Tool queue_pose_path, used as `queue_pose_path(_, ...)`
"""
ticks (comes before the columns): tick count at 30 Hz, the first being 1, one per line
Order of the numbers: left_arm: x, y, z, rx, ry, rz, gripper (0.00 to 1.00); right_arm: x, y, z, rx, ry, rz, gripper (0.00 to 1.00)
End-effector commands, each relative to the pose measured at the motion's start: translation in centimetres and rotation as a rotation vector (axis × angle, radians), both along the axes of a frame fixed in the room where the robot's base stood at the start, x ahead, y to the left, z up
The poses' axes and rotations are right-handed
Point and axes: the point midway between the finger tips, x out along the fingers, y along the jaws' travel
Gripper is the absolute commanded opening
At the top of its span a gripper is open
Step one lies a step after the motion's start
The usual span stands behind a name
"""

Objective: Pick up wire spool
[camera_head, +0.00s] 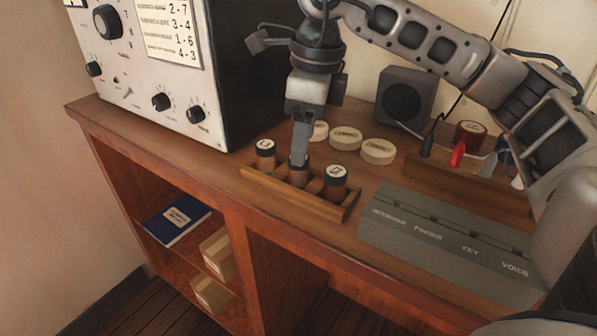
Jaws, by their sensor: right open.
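A middle spool (299,176) is partly hidden by my right gripper (299,161). My right gripper points straight down, with its fingertips at the top of the middle spool. The jaws are seen edge-on, and I cannot tell whether they touch it. My left gripper is out of view.
A large radio set (135,75) stands left on the desk. Cream round tins (377,151) and a dark speaker box (404,98) are behind the rack. A grey labelled panel (440,240) and a wooden holder (440,178) with coloured-handled items are to the right.

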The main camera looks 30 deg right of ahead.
Motion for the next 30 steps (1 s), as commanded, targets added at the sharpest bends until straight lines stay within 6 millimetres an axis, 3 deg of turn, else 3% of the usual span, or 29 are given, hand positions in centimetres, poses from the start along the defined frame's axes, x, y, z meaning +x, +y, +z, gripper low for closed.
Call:
queue_pose_path(12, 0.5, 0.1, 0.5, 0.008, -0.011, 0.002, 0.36, 0.6, 0.4, -4.9, -0.001, -0.001, -0.002, 0.58)
queue_pose_path(20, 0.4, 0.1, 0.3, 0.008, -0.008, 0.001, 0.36, 0.7, 0.5, -5.2, -0.001, -0.001, -0.001, 0.58)
queue_pose_path(25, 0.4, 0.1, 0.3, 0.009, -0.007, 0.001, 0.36, 0.7, 0.5, -5.2, -0.001, -0.001, -0.001, 0.14)
queue_pose_path(26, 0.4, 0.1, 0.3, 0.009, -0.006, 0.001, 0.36, 0.7, 0.5, -5.2, -0.001, -0.001, -0.001, 0.09)
queue_pose_path(30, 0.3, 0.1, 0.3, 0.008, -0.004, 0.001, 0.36, 0.7, 0.5, -5.1, -0.001, -0.002, -0.001, 0.09)
